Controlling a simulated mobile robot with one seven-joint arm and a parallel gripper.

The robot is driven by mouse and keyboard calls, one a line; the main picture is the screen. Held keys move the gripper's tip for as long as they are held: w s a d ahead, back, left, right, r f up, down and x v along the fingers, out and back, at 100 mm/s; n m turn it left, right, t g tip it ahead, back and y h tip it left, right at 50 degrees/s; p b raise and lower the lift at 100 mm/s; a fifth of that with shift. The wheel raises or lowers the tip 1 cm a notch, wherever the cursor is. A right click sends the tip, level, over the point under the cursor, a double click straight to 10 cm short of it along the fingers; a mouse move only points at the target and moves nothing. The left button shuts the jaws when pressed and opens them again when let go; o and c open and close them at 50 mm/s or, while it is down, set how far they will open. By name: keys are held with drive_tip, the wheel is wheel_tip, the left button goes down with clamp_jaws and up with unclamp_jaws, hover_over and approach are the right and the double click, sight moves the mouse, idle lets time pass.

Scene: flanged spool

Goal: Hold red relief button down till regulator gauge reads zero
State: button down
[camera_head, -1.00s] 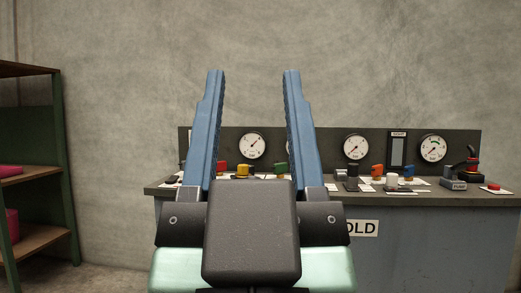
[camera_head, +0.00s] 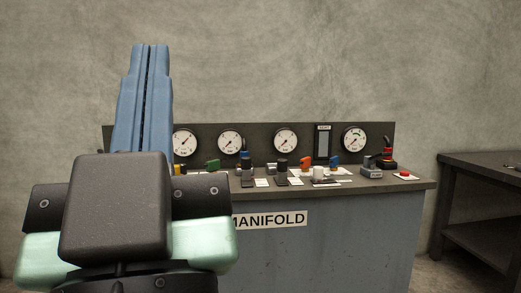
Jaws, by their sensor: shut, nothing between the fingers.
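My gripper (camera_head: 151,46) stands upright at the left of the head view, its two blue fingers together and empty. It is in front of the left part of the manifold bench (camera_head: 335,240) and touches none of its controls. A low red button (camera_head: 405,175) sits on a white plate at the right end of the bench top, well to the right of my gripper. Several round white gauges stand on the back panel, including the rightmost gauge (camera_head: 354,139) with a green band. Their labels are too small to tell which is the regulator gauge. My fingers hide the panel's left part.
Along the bench top stand a green knob (camera_head: 213,164), an orange knob (camera_head: 306,163), a blue knob (camera_head: 335,160) and a black-handled lever with a red base (camera_head: 388,157) beside the button. A dark table (camera_head: 490,165) stands at the right, past a gap.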

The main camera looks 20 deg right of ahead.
wheel_tip(320, 180, up, 35)
drive_tip(key=p, duration=3.2)
drive_tip(key=shift+p, duration=0.35)
